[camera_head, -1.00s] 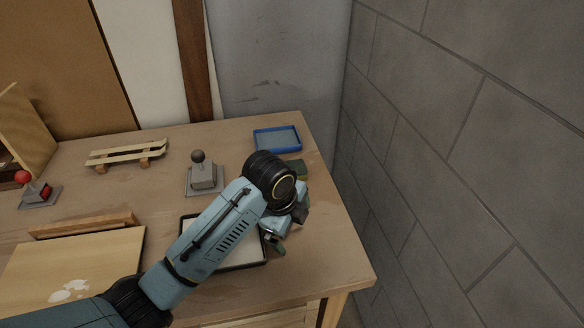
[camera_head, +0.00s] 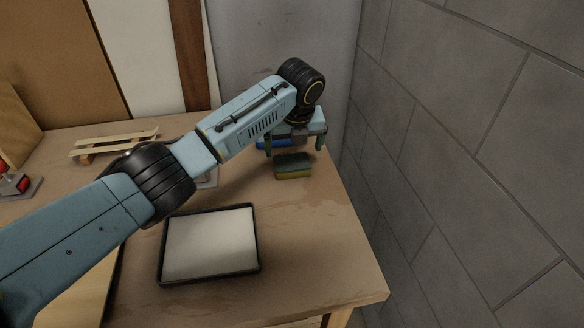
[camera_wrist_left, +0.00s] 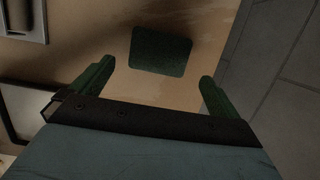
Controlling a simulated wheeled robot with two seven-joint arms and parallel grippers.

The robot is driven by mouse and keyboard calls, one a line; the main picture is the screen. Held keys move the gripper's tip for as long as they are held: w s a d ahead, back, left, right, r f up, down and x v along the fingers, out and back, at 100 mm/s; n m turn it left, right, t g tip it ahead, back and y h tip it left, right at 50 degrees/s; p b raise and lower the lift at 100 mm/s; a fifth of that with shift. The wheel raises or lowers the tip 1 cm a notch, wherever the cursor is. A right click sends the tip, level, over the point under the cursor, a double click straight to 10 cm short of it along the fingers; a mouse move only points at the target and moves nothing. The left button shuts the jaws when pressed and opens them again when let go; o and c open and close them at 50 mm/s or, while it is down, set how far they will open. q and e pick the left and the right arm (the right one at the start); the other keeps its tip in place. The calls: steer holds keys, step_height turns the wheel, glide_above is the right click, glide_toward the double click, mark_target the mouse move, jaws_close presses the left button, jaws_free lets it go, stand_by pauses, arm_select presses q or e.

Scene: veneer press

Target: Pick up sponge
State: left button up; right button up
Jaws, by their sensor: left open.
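A sponge (camera_head: 293,167) with a dark green top and a yellow lower side lies on the wooden table near its right edge. My left gripper (camera_head: 294,145) is open above and just behind the sponge in the head view, its two fingers spread apart and holding nothing. In the left wrist view the sponge's green top (camera_wrist_left: 161,52) lies ahead of the gap between the open green fingers (camera_wrist_left: 155,88), apart from both. My right gripper is in neither view.
A black-rimmed tray with a pale inside (camera_head: 258,243) lies in front of the sponge. A blue tray (camera_head: 272,143) is partly hidden behind my gripper. A slatted wooden rack (camera_head: 115,144) is at the back left. A grey block wall (camera_head: 470,150) stands right of the table.

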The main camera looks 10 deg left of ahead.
mark_target(292, 162)
arm_select(q)
steer(key=b+x, duration=0.1)
steer(key=x, duration=0.6)
steer(key=shift+r, duration=0.1)
steer(key=c, duration=0.8)
